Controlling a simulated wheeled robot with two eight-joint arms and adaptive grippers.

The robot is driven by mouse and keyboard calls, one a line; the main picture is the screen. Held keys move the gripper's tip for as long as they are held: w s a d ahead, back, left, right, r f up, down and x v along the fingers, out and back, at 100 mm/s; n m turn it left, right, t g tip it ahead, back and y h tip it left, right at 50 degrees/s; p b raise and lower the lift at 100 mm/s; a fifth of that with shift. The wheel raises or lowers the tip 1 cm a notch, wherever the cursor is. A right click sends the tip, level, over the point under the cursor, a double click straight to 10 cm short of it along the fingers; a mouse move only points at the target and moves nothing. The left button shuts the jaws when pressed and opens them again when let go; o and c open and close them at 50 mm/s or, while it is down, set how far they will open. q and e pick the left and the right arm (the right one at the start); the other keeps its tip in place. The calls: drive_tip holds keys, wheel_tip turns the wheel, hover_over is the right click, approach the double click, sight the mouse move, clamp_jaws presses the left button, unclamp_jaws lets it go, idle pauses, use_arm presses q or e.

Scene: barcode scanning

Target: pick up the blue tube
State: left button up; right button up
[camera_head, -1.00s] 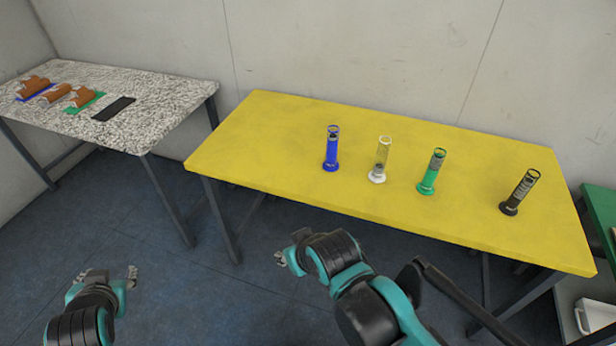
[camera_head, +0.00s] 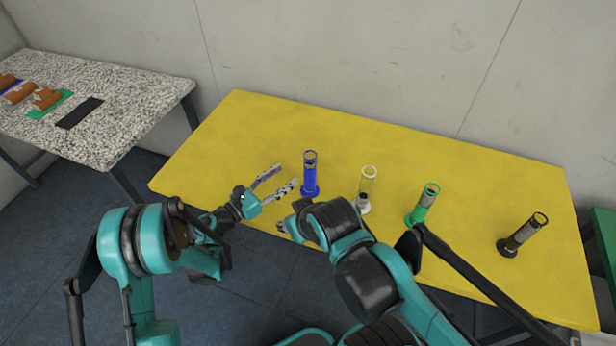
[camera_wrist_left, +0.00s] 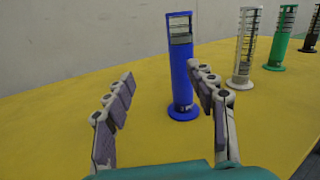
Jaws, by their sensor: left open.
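The blue tube (camera_head: 310,176) stands upright on its round base on the yellow table (camera_head: 240,130). My left gripper (camera_head: 287,177) is open and empty just left of the tube, its fingers pointing toward it. In the left wrist view the blue tube (camera_wrist_left: 181,75) stands beyond the open left fingers (camera_wrist_left: 168,92), nearer the right finger, which overlaps its lower right edge. It is not gripped. My right arm reaches in at the bottom middle; part of its gripper (camera_head: 284,226) shows at the table's front edge, largely hidden behind the arm, and its jaws cannot be made out.
To the right of the blue tube stand a white tube (camera_head: 366,188), a green tube (camera_head: 423,203) and a black tube (camera_head: 523,234). A speckled table (camera_head: 130,95) with brown items and a black mat (camera_head: 80,112) is at left. The yellow table's left part is clear.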

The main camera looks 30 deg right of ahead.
sight(305, 180)
use_arm(q)
drive_tip(key=s+f, duration=0.1)
drive_tip(key=d+f+m+g, duration=0.1)
drive_tip(key=s+d+f+m+g, duration=0.1)
drive_tip(key=f, duration=0.1)
drive_tip(key=shift+s+d, duration=0.25)
drive_tip(key=shift+s, duration=0.1)
drive_tip(key=d, duration=0.2)
drive_tip(key=d+b, duration=0.1)
drive_tip(key=d, duration=0.1)
drive_tip(key=w+d+b, duration=0.1)
drive_tip(key=d, duration=0.1)
drive_tip(key=shift+w+d+r, duration=0.1)
drive_tip(key=shift+d+r, duration=0.1)
drive_tip(key=shift+r, duration=0.2)
clamp_jaws()
